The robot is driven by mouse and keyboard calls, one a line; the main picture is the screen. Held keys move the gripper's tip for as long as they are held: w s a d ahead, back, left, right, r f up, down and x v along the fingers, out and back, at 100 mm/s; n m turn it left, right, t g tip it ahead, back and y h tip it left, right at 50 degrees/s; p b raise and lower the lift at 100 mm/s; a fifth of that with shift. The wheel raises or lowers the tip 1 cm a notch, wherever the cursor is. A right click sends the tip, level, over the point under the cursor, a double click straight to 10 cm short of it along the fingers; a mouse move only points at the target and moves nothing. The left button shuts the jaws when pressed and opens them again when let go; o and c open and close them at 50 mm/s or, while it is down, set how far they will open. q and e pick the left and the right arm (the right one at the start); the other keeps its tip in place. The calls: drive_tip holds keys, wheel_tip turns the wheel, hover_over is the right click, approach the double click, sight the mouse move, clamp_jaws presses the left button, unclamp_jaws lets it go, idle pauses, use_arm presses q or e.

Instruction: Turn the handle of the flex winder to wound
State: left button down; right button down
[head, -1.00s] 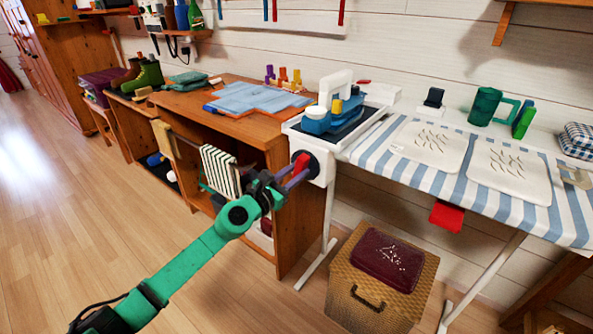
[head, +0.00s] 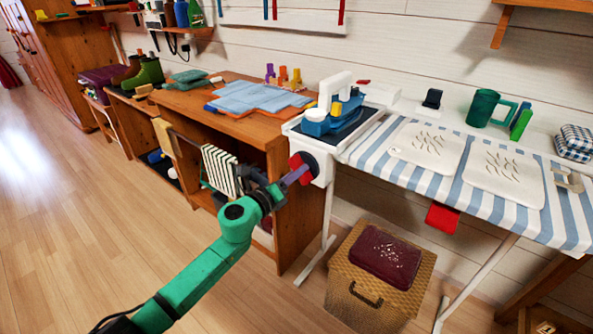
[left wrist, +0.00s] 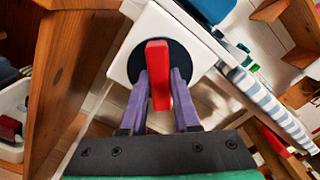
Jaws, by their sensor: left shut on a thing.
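The flex winder is a black disc (head: 317,163) on a white box at the left end of the ironing board, with a red handle (head: 295,162) across it. My left gripper (head: 303,172) is at the handle. In the left wrist view its two purple fingers (left wrist: 160,78) lie on either side of the red handle (left wrist: 158,55), shut on it. The black disc (left wrist: 137,62) and white box (left wrist: 125,70) show behind. In the head view the fingers hide part of the handle. My right gripper is in neither view.
The wooden desk (head: 245,128) with open shelves stands close on the left. The striped ironing board (head: 385,170) reaches right, with a blue and white iron (head: 335,115) on its end. A wicker basket (head: 345,270) stands below. The floor at left is clear.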

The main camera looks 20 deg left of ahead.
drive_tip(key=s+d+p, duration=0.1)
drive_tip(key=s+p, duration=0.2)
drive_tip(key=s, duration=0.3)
use_arm(q)
drive_tip(key=shift+f+m+p, duration=0.15)
drive_tip(key=shift+m+p, duration=5.4)
drive_tip(key=shift+m, duration=11.65)
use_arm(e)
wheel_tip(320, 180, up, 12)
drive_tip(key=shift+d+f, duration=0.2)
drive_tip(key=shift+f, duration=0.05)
